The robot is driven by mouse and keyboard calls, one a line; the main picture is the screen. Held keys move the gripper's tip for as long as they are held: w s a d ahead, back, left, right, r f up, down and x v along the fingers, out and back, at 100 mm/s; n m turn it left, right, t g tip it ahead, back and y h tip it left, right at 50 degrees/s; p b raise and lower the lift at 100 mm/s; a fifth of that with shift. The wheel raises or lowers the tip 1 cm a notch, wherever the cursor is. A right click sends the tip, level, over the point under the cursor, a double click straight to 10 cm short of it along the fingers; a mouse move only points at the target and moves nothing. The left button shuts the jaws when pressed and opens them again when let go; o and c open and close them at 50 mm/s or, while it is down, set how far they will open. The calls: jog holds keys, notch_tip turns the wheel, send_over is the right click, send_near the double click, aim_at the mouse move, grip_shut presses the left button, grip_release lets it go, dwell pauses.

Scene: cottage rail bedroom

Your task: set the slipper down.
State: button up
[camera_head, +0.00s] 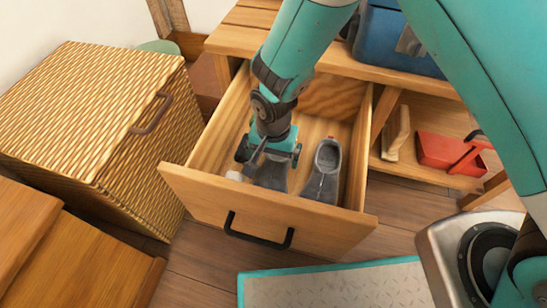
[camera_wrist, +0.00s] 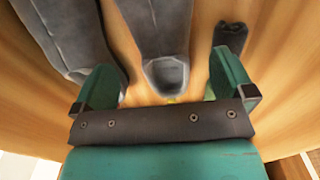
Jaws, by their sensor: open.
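A grey slipper (camera_head: 272,176) lies in the open wooden drawer (camera_head: 266,206), below my gripper (camera_head: 268,152), which partly hides it. In the wrist view this slipper (camera_wrist: 163,40) lies between the spread fingers of my gripper (camera_wrist: 165,88), with a gap on each side. My gripper is open and holds nothing. A second grey shoe-like slipper (camera_head: 324,172) lies to the right in the drawer. It also shows at the left of the wrist view (camera_wrist: 75,40), close by the left finger.
A small dark item (camera_wrist: 230,38) lies right of the slipper in the wrist view. A small pale object (camera_head: 234,176) sits near the drawer's front left. A wicker chest (camera_head: 90,100) stands left of the drawer. A red container (camera_head: 445,153) is on the shelf at right.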

notch_tip(320, 180, up, 5)
jog(key=shift+f+p, duration=0.1)
jog(key=shift+p, duration=0.7)
notch_tip(320, 180, up, 9)
jog(key=n+y, duration=0.1)
jog(key=n, duration=0.1)
send_over(274, 165)
jog(key=d, duration=0.2)
jog(key=s+d+r+n+y, duration=0.2)
jog(key=s+d+r+n, duration=0.15)
jog(key=r, duration=0.55)
jog(key=s+d+r+n+y, duration=0.1)
jog(key=s+d+r+n, duration=0.4)
jog(key=s+r, duration=0.4)
jog(key=shift+s+d+r+n, duration=0.35)
jog(key=shift+s+d, duration=0.45)
jog(key=shift+s, duration=0.4)
